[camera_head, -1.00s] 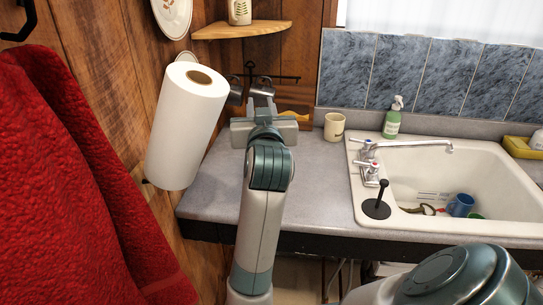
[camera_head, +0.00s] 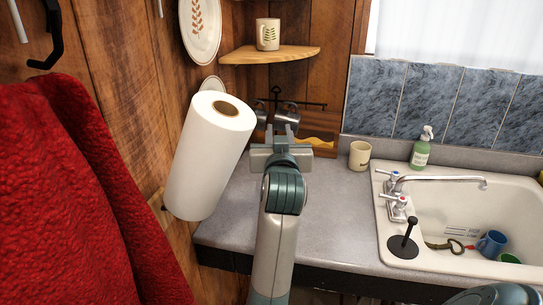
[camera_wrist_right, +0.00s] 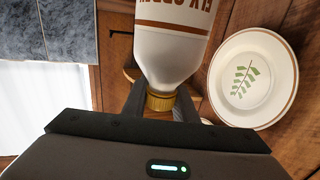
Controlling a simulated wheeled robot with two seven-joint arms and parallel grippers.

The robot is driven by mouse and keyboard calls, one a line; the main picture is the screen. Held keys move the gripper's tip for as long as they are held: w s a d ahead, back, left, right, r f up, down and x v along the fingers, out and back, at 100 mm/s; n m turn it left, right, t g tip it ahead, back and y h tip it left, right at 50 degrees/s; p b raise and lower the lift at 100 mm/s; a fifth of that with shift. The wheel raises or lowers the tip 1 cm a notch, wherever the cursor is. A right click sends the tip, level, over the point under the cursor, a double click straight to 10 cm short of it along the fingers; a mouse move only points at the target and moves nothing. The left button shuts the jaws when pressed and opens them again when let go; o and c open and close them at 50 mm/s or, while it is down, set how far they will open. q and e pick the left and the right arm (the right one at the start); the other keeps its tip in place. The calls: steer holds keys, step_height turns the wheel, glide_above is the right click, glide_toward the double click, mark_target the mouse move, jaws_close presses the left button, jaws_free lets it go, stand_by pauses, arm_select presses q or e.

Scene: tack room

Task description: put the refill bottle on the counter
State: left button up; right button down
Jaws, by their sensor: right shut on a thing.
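The refill bottle (camera_wrist_right: 171,50) is white with brown lettering and a gold cap (camera_wrist_right: 161,101). It shows in the right wrist view, upside down in that picture. My right gripper (camera_wrist_right: 160,108) is shut on it near the cap. In the head view my right gripper (camera_head: 278,140) is over the back left part of the counter, and the bottle is hidden behind the hand and arm. The grey counter (camera_head: 335,215) has clear surface right of my arm. I cannot tell whether the bottle touches the counter. My left gripper is not in view.
A cream cup (camera_head: 359,156), green soap bottle (camera_head: 420,150) and sink (camera_head: 450,215) lie to the right. A corner shelf (camera_head: 270,54) with a mug (camera_head: 267,34) is above. A red towel (camera_head: 75,190) hangs left.

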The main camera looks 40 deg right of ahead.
steer(key=w+d+f+p, duration=0.1)
steer(key=w+d+f, duration=0.1)
steer(key=w+f, duration=0.3)
steer(key=w, duration=0.3)
steer(key=shift+w+p, duration=0.3)
steer(key=shift+p, duration=0.1)
steer(key=shift+d+f, duration=0.1)
steer(key=shift+f, duration=0.05)
step_height(320, 180, down, 4)
steer(key=shift+r+p, duration=0.1)
steer(key=shift+p, duration=0.6)
steer(key=c, duration=1.4)
jaws_free()
steer(key=shift+f, duration=0.2)
steer(key=shift+c, duration=0.2)
